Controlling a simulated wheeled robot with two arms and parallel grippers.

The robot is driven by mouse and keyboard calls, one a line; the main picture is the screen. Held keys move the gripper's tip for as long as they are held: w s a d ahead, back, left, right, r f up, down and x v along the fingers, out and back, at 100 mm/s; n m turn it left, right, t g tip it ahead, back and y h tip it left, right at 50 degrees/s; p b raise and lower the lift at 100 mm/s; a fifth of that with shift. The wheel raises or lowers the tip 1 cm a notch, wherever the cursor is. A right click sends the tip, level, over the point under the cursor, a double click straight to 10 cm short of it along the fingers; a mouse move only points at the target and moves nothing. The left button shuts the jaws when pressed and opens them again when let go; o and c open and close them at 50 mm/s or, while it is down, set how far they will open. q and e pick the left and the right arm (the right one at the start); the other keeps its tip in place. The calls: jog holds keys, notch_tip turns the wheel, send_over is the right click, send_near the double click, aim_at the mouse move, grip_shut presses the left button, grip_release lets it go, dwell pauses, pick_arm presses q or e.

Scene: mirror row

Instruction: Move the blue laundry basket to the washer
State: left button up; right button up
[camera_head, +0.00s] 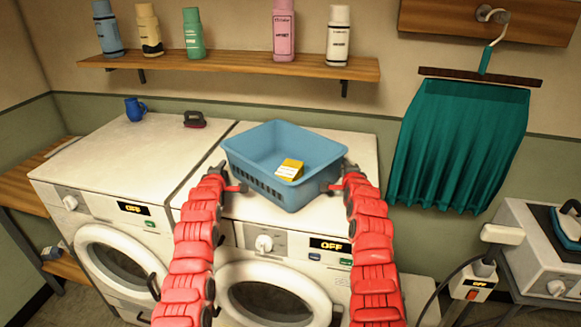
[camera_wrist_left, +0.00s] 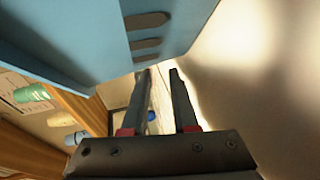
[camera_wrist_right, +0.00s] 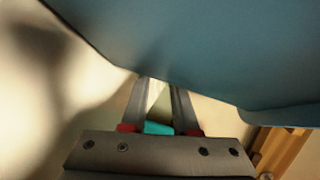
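The blue laundry basket (camera_head: 262,150) is over the top of the right white front-loading machine (camera_head: 330,222), slightly turned; I cannot tell whether it rests there or is just lifted. A yellow box (camera_head: 290,169) lies inside it. My left gripper (camera_head: 234,186) is at the basket's left side and my right gripper (camera_head: 338,185) at its right side. In the left wrist view the fingers (camera_wrist_left: 160,72) are apart, with the basket wall (camera_wrist_left: 80,40) close by. In the right wrist view the fingers (camera_wrist_right: 160,84) also show a gap; their tips meet the basket's outline (camera_wrist_right: 200,45).
A second white front-loading machine (camera_head: 100,170) stands left, with a blue mug (camera_head: 135,109) and dark iron-like object (camera_head: 194,119) on top. A shelf (camera_head: 240,66) with several bottles hangs above. A teal skirt (camera_head: 460,140) hangs right. The left machine's front top is clear.

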pick_arm(q)
jog(key=shift+d+r, duration=0.15)
jog(key=shift+d, duration=0.45)
pick_arm(e)
jog(key=shift+a, duration=0.55)
pick_arm(q)
jog(key=o, duration=0.4)
jog(key=shift+a, duration=0.55)
jog(key=shift+c, duration=0.2)
pick_arm(e)
jog(key=shift+d, duration=0.55)
pick_arm(q)
jog(key=shift+o, duration=0.4)
jog(key=shift+a, duration=0.3)
pick_arm(e)
jog(key=shift+d+r, duration=0.1)
jog(key=shift+d, duration=0.15)
pick_arm(q)
jog(key=shift+s+a, duration=0.1)
pick_arm(e)
jog(key=shift+o, duration=0.2)
jog(key=shift+d, duration=0.1)
pick_arm(q)
jog(key=shift+a, duration=0.1)
pick_arm(e)
jog(key=o, duration=0.4)
jog(key=shift+d, duration=0.1)
jog(key=shift+d, duration=0.1)
jog(key=shift+s, duration=0.1)
